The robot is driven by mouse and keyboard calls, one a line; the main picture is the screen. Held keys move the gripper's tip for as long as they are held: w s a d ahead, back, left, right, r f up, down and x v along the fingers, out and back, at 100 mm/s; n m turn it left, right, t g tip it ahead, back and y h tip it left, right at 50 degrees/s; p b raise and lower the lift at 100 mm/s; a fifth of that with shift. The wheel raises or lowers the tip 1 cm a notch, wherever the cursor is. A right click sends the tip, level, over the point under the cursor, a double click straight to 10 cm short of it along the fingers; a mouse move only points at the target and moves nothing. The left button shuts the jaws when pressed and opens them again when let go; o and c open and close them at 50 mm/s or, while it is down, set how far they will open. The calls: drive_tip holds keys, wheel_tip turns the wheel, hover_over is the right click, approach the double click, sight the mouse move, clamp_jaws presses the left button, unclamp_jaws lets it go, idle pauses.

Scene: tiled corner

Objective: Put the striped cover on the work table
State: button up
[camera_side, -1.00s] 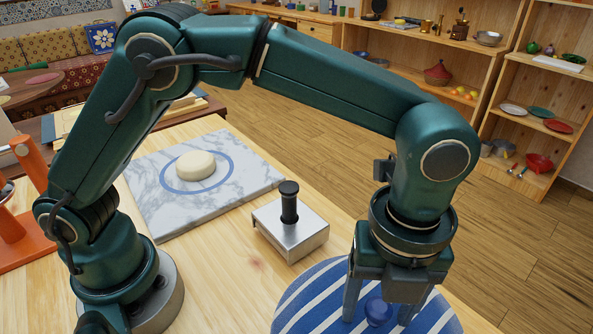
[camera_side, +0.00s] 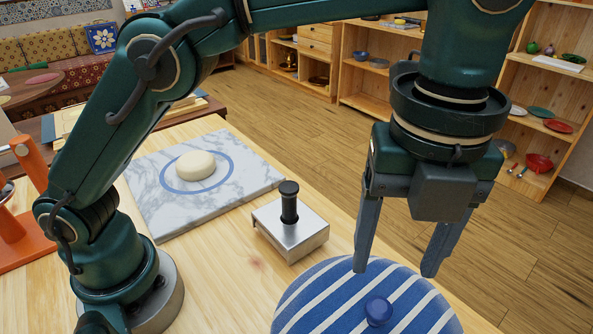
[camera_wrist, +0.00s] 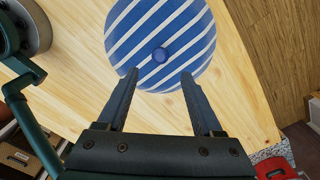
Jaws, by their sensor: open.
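The striped cover (camera_side: 345,303) is a round blue-and-white lid with a blue knob (camera_side: 378,311) on top. It lies at the front of the wooden work table (camera_side: 225,275), partly cut off by the lower picture edge. In the wrist view the striped cover (camera_wrist: 185,50) shows nearly whole on the table near its edge. My gripper (camera_side: 397,270) is open and empty above the cover, its fingers apart from the knob. In the wrist view my gripper's fingertips (camera_wrist: 159,73) point toward the cover, with the knob beyond them.
A metal block with a black-handled piece (camera_side: 290,235) stands left of the cover. Behind it a marble slab (camera_side: 150,215) with a blue ring carries a pale round piece (camera_side: 196,165). An orange stand (camera_side: 15,240) is at the far left. Air right of the table is clear.

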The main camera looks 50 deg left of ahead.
drive_tip(key=shift+r, duration=1.1)
drive_tip(key=shift+r, duration=0.1)
drive_tip(key=a+r+n+t+h, duration=0.1)
drive_tip(key=a+r+n+t, duration=0.2)
drive_tip(key=a+n, duration=1.1)
drive_tip(key=s+a+f+n+t+y, duration=0.1)
drive_tip(key=s+a+f+n+t, duration=0.1)
drive_tip(key=s+a+f+n, duration=0.5)
drive_tip(key=a+n, duration=0.1)
drive_tip(key=n, duration=0.5)
drive_tip(key=shift+f+t, duration=0.3)
